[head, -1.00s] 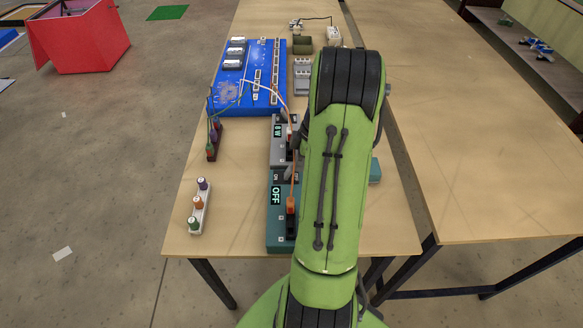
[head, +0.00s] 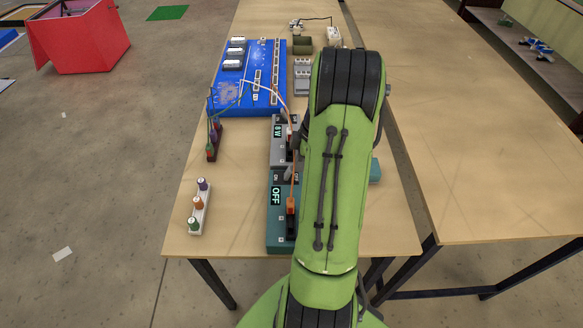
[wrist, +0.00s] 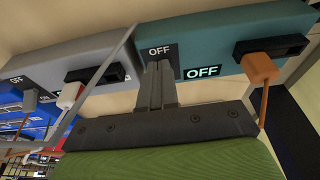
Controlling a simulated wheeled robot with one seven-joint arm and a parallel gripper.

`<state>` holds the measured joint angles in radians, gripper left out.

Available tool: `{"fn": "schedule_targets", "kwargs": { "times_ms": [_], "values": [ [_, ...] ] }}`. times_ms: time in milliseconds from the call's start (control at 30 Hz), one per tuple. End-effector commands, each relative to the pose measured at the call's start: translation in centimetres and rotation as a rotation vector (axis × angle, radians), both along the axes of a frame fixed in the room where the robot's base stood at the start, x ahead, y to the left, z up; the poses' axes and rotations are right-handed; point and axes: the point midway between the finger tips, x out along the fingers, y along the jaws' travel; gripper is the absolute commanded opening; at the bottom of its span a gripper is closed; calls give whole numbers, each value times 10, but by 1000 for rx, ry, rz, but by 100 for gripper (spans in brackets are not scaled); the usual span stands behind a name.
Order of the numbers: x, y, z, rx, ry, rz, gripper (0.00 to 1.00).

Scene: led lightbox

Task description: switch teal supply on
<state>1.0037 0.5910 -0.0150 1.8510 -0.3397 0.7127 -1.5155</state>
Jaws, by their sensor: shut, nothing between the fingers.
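The teal supply (head: 276,235) stands at the near edge of the table, partly behind my arm. Its lit display (head: 275,195) reads OFF, and an orange plug sits in its dark socket. A dark switch plate with ON and OFF labels is at its far end. The wrist view shows the teal supply (wrist: 222,48), its lit OFF display and the plate's OFF label (wrist: 159,50). My gripper (wrist: 157,68) is shut and empty, its fingertips right at the plate just below that label. The fingers hide the switch lever, and contact cannot be told.
A grey supply (head: 280,150) reading 8W stands just beyond the teal one, with a white plug. A blue board (head: 235,95) with wires lies farther back. A strip of coloured terminals (head: 199,207) stands left. Thin wires cross near my gripper.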

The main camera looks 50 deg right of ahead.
Motion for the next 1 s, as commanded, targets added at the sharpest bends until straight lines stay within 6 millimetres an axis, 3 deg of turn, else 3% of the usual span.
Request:
{"fn": "schedule_targets", "kwargs": {
  "times_ms": [733,1000],
  "values": [
    [11,10,-1,2,0,1,0],
    [7,8,-2,6,2,1,0]
  ]
}}
